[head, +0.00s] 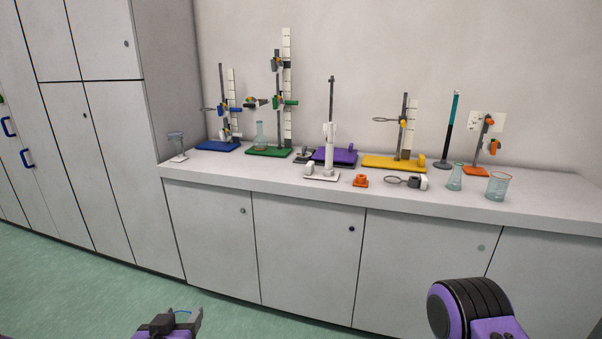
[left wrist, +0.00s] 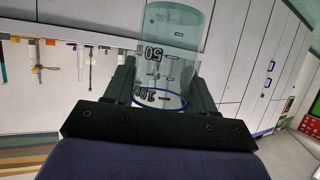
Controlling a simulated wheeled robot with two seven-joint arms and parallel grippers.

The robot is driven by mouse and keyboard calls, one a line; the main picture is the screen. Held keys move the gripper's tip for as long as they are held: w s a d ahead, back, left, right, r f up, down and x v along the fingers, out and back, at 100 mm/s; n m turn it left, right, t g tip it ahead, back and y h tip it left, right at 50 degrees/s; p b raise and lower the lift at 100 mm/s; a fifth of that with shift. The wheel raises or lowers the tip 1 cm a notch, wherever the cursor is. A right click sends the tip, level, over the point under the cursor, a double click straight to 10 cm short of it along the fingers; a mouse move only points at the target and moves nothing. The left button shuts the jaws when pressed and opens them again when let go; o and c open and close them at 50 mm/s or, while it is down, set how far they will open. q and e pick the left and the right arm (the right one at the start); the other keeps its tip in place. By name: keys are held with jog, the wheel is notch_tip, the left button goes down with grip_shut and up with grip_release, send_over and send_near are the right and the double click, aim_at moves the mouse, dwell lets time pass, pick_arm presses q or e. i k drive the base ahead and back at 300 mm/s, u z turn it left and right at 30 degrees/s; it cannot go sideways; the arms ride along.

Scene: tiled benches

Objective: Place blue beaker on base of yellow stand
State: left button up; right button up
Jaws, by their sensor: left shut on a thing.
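The blue beaker (left wrist: 172,45) is clear glass with black markings and a blue rim. In the left wrist view it sits between the fingers of my left gripper (left wrist: 160,88), which is shut on it. My right gripper is out of view; a purple and black part of my right arm shows.
The bench (head: 230,172) also holds blue, green, purple and orange stands. The floor before the bench is clear.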

aim_at(375, 160)
jog(key=i, duration=1.65)
jog(key=z, duration=1.35)
